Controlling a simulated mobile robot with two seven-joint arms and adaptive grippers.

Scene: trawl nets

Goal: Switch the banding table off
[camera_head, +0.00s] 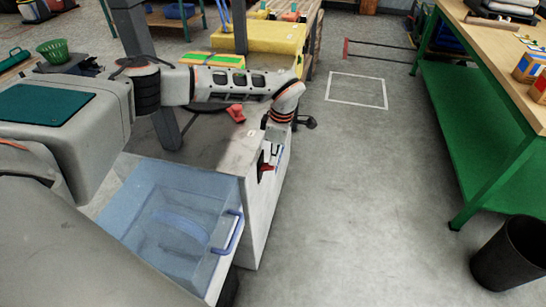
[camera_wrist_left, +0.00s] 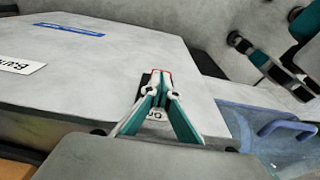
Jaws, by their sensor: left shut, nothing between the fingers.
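The banding table (camera_head: 256,215) is a grey cabinet with a pale top, in the middle of the head view. A red switch part (camera_head: 266,168) shows on its side face. My left gripper (camera_head: 274,160) is at that side face, right by the red part. In the left wrist view my left gripper (camera_wrist_left: 160,80) is shut and empty, its teal fingers meeting at the tips. The tips lie over a dark, red-edged switch plate (camera_wrist_left: 146,79) and partly hide it; I cannot tell whether they touch.
A clear blue bin (camera_head: 165,215) with a blue handle stands just in front of the banding table. A green-shelved workbench (camera_head: 460,125) and a black bucket (camera_head: 510,252) are at the right. The grey floor between is clear.

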